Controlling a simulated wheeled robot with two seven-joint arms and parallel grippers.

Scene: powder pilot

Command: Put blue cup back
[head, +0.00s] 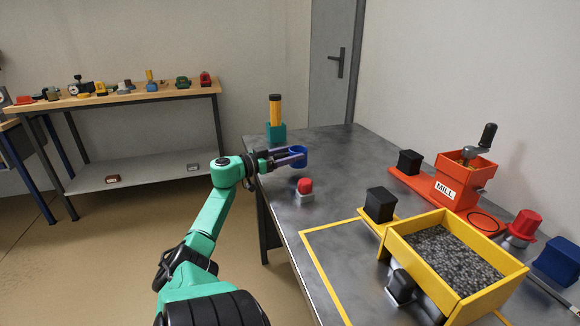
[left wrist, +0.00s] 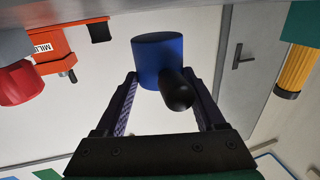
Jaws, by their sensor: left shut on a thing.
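The blue cup (head: 299,153) is held above the far left part of the grey metal table (head: 335,160). My left gripper (head: 287,157) is shut on it from the left. In the left wrist view the blue cup (left wrist: 157,58) is beyond the fingertips, and its black handle (left wrist: 177,90) points back between the fingers of my left gripper (left wrist: 160,85). The exact contact with the handle is hard to see. My right gripper is not in view.
A red button (head: 305,186) and a teal-based yellow post (head: 275,112) stand near the cup. On the right are a red mill (head: 456,188), a yellow bin of grey grains (head: 400,243), black blocks, a red cup (head: 524,226) and another blue object (head: 557,260).

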